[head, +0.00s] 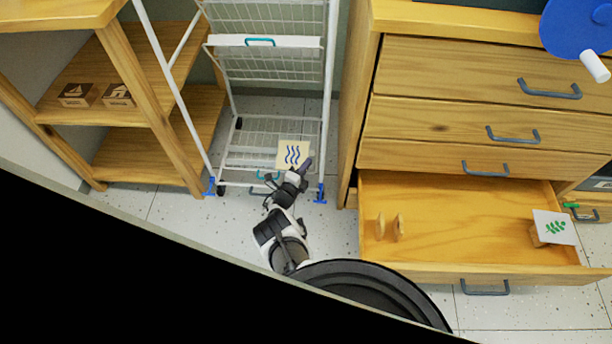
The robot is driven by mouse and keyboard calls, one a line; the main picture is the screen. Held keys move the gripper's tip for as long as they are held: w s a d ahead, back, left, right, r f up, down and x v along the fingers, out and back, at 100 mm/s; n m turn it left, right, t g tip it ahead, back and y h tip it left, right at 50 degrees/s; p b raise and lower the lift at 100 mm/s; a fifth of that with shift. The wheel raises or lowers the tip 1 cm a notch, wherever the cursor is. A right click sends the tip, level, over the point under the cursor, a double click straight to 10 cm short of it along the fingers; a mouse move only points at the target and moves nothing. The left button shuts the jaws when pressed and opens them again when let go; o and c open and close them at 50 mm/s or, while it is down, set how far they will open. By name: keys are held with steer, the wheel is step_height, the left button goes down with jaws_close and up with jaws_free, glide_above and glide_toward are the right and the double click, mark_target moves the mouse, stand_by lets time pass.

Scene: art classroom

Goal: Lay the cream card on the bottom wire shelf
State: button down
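The cream card (293,153) with blue wavy lines shows at the right side of the bottom wire shelf (245,135) of the white rack, its face toward the camera. My gripper (300,167) is at the card's lower edge and overlaps it in the picture. The fingertips are small and dark, so I cannot tell whether they are shut on the card. I also cannot tell whether the card touches the shelf wires or is above them.
White rack posts with blue feet (320,194) flank the shelf. A higher shelf has a white front strip (265,42). Wooden shelving (150,155) stands left. An open drawer (470,215) juts out at right, holding wooden pegs (398,227) and a white leaf card (554,227).

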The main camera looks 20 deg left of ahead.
steer(key=shift+f+b, duration=1.95)
steer(key=shift+f, duration=0.1)
steer(key=shift+f, duration=0.25)
steer(key=c, duration=1.6)
jaws_free()
steer(key=shift+c, duration=0.2)
steer(key=shift+r, duration=0.2)
